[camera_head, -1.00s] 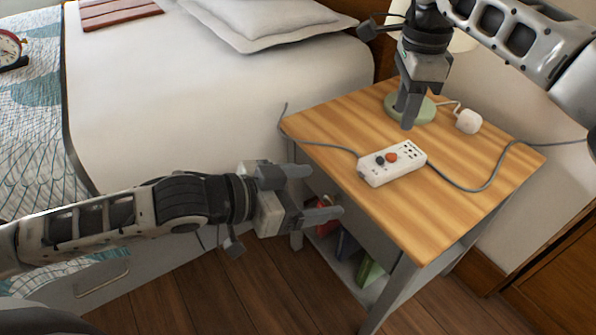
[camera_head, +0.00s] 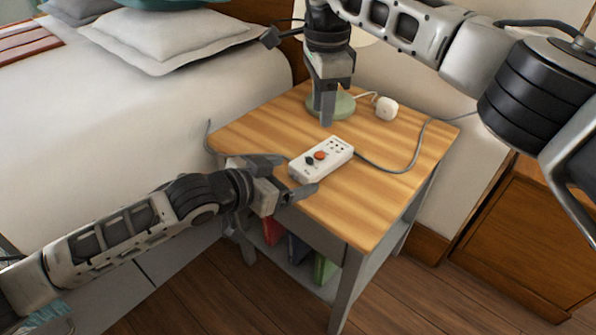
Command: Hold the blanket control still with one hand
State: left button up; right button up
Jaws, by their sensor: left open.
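The blanket control (camera_head: 323,158) is a white box with a black knob, an orange-red button and small dark marks, lying on the wooden nightstand (camera_head: 370,205). A grey cord runs from each end of it. My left gripper (camera_head: 297,176) is open at the control's near left end, one finger on each side of that end. I cannot tell whether the fingers touch it. My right gripper (camera_head: 327,115) points down above the nightstand, behind the control and in front of the green lamp base (camera_head: 345,105). Its fingers look close together, but its opening is unclear.
A white plug-like block (camera_head: 386,108) with a white cord sits right of the lamp base. The bed (camera_head: 150,120) with pillows is at the left. Books (camera_head: 299,250) stand on the shelf below. The nightstand's front right top is clear.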

aim_at(298, 173)
pick_arm(q)
jog(key=shift+x, duration=1.5)
jog(key=c, duration=1.1)
jog(key=shift+c, duration=0.2)
pick_arm(e)
grip_shut()
dwell(0.5)
